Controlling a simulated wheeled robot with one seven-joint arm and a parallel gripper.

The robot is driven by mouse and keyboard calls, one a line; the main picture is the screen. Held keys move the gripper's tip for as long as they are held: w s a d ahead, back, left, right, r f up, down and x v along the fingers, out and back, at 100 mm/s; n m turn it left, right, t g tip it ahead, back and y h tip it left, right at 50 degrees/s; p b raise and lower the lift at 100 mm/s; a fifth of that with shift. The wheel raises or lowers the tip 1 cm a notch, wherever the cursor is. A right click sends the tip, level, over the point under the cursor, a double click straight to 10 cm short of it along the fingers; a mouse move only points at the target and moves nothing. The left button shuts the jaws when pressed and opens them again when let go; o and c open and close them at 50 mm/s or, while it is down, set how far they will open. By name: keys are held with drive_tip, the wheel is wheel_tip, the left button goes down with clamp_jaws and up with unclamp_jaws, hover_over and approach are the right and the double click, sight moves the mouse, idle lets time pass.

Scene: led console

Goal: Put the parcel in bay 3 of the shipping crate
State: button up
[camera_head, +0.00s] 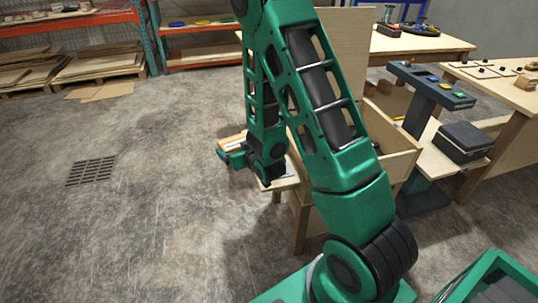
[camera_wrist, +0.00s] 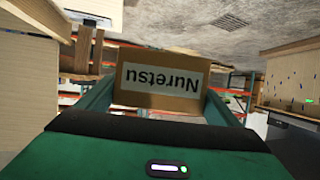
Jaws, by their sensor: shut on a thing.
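The parcel is a brown cardboard box (camera_wrist: 162,80) with a white label reading "Nuretsu", upside down in the wrist view. My gripper (camera_wrist: 158,98) is shut on it, with one green finger at each side. In the head view my gripper (camera_head: 237,157) is low, left of a wooden stand, and a tan strip of the parcel (camera_head: 233,144) shows beside it. A light plywood box with raised walls (camera_head: 392,153) stands to the right, partly behind my arm; it may be the shipping crate. Its bay numbers cannot be read, and my arm hides much of its inside.
A dark console (camera_head: 432,84) with coloured buttons stands right of the plywood box, with a black case (camera_head: 463,141) on a low shelf beside it. A workbench (camera_head: 505,85) is at the far right. The concrete floor (camera_head: 130,220) at left is clear around a drain grate (camera_head: 91,171).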

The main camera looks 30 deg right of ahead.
drive_tip(key=shift+m+g+h, duration=0.3)
drive_tip(key=shift+m+h, duration=0.3)
drive_tip(key=shift+h, duration=0.2)
drive_tip(key=d, duration=0.1)
drive_tip(key=d+f, duration=0.1)
drive_tip(key=d, duration=0.1)
drive_tip(key=s+d+f, duration=0.1)
drive_tip(key=d, duration=0.1)
drive_tip(key=w+d+f, duration=0.2)
drive_tip(key=d, duration=0.2)
drive_tip(key=w+d+f+m+h, duration=0.1)
drive_tip(key=w+d+f, duration=0.1)
drive_tip(key=d, duration=0.3)
drive_tip(key=w+d+f+h, duration=0.1)
drive_tip(key=w+d+f, duration=0.1)
drive_tip(key=w+d, duration=0.2)
drive_tip(key=shift+w+d+m, duration=0.25)
drive_tip(key=shift+d+m, duration=0.05)
drive_tip(key=shift+m, duration=0.1)
drive_tip(key=shift+f, duration=1.95)
drive_tip(key=o, duration=1.3)
drive_tip(key=shift+f, duration=0.1)
